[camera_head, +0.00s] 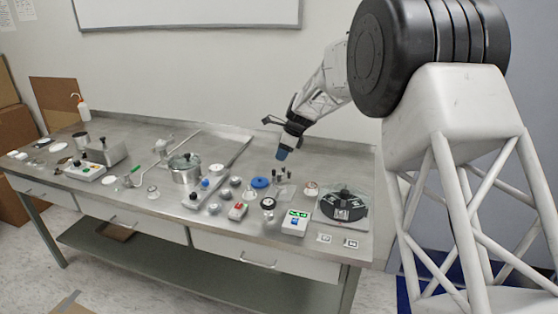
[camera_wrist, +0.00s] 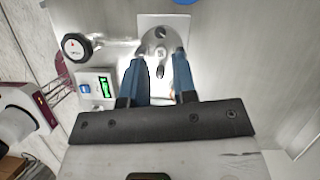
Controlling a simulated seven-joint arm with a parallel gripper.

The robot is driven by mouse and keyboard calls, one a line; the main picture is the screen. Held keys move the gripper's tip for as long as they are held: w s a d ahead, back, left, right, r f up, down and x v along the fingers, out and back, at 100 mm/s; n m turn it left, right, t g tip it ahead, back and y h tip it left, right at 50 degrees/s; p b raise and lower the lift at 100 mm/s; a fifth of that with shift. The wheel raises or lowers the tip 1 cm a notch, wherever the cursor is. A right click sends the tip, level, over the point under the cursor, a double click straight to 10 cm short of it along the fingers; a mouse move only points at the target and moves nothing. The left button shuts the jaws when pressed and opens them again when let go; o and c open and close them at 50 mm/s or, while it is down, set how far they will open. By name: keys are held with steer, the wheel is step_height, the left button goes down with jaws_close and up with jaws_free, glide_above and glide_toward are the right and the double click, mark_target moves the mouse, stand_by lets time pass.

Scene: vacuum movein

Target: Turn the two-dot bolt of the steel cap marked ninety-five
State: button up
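My gripper (camera_head: 281,154) is above the right part of the steel bench in the head view. In the wrist view its two blue fingers (camera_wrist: 159,58) stand apart, with a clear gap between them. Beneath and beyond them lies a pale plate (camera_wrist: 150,24) with small round fittings and a dark peg-like piece (camera_wrist: 160,71) that shows between the fingers. No ninety-five mark or two-dot bolt can be made out in either view.
A round gauge (camera_wrist: 77,46) and a box with a green display (camera_wrist: 98,86) stand left of the fingers. The head view also shows a black round device (camera_head: 343,205), a blue disc (camera_head: 260,183) and a lidded pot (camera_head: 185,168).

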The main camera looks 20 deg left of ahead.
steer(key=shift+d+r, duration=0.1)
steer(key=shift+r, duration=0.15)
steer(key=shift+o, duration=0.5)
